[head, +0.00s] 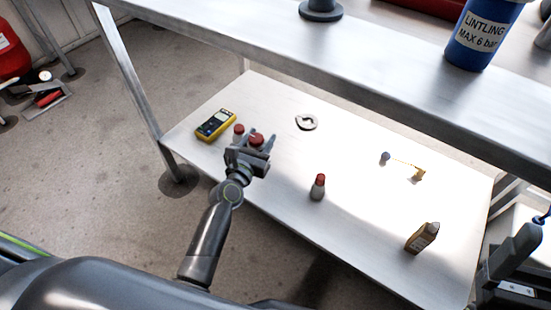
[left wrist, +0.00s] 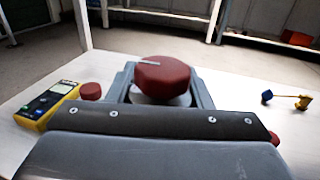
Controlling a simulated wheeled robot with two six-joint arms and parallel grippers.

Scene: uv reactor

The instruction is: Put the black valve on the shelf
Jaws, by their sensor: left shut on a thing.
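My left gripper (head: 257,142) is shut on a red-capped piece, whose red many-sided cap (left wrist: 162,77) and pale body show between the fingers in the left wrist view. It is at the left part of the lower white shelf board; I cannot tell whether the piece touches the board. Another red-capped piece (head: 238,130) stands just left of the gripper. A dark grey piece with a red top (head: 318,187) stands upright near the board's front edge. I cannot tell for sure which of these is the black valve.
A yellow multimeter (head: 215,125) lies left of the gripper. A ring-shaped part (head: 306,122), a small blue-and-yellow part (head: 418,173) and a brown box-like container (head: 422,238) are on the lower board (head: 365,255). The upper shelf (head: 300,62) overhangs it, bearing a blue canister (head: 480,35).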

